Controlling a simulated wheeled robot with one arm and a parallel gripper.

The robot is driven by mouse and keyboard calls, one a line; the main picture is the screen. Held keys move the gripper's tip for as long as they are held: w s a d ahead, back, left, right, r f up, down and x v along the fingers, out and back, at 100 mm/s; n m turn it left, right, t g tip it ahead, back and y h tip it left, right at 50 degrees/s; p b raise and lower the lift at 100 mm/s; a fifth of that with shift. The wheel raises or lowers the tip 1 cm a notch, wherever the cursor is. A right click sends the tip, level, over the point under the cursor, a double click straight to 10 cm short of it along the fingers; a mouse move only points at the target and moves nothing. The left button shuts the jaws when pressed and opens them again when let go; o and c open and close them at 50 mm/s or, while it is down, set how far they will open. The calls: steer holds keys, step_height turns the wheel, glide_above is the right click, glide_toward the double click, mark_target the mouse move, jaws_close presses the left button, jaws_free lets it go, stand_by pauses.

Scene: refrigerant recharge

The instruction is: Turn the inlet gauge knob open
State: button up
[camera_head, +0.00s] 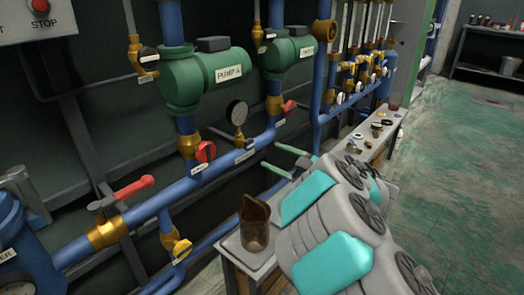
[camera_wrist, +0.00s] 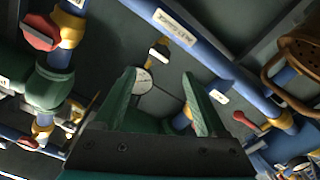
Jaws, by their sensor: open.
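A round white gauge (camera_head: 237,112) stands above the blue pipe, beside the green Pump A. Below it, a small brass valve (camera_head: 239,141) with a white tag or handle joins it to the pipe; I take this for the gauge knob. In the wrist view the gauge (camera_wrist: 143,80) is partly behind the left finger, and the small valve (camera_wrist: 160,53) shows beyond and between the fingertips. My gripper (camera_head: 270,154) is open and empty, with green fingers, to the lower right of the valve and apart from it. Both fingers also show in the wrist view (camera_wrist: 159,73).
A red-handled valve (camera_head: 205,152) lies left of the gauge, and another red handle (camera_head: 289,106) right of it. The blue pipe (camera_head: 190,187) runs across below. A brown jug (camera_head: 255,222) stands on the bench near my arm. Open floor (camera_head: 460,180) lies to the right.

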mark_target(251, 146)
steer(key=b+x, duration=0.1)
steer(key=x, duration=0.7)
steer(key=shift+w+a+b, duration=0.1)
steer(key=shift+b, duration=0.3)
steer(key=shift+w+a, duration=0.1)
steer(key=shift+a, duration=0.05)
steer(key=shift+c, duration=0.2)
jaws_close()
steer(key=shift+f, duration=0.15)
